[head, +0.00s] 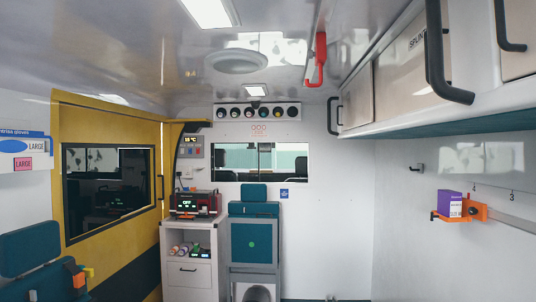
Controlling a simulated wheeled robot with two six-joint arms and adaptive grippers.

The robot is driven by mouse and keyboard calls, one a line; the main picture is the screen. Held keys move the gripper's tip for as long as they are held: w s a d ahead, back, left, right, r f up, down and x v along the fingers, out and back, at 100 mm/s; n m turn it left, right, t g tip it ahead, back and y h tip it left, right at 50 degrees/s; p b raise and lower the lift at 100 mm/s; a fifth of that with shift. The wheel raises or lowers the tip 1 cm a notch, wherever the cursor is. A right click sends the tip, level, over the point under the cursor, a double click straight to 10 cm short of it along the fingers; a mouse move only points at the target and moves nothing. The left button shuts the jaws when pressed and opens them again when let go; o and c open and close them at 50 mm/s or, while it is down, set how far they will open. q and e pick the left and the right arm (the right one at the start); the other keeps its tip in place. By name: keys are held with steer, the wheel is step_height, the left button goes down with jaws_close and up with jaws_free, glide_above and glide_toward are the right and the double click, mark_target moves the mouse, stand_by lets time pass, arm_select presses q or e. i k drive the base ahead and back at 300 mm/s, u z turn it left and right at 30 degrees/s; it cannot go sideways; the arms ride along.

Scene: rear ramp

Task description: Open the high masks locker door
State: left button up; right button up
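A row of high lockers runs along the upper right wall in the head view. The middle locker door (398,72) carries a partly hidden label that seems to begin "SPLIN", and a thick dark handle (436,62) stands in front of it. A farther locker door (358,101) has a dark handle (339,112) and no label that I can read. A nearer locker door (519,22) is cut off by the right edge and also has a dark handle (504,26). I see no label reading masks. The visible doors look closed. Neither gripper is in view.
A purple box (449,204) sits in an orange bracket (474,210) on the right wall. A white cabinet (189,272) with a red-trimmed monitor (195,203) and a teal seat (254,243) stand at the back. A yellow door (105,125) is at left.

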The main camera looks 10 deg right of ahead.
mark_target(357, 103)
steer(key=z, duration=0.2)
steer(key=i, duration=1.5)
steer(key=z, duration=0.3)
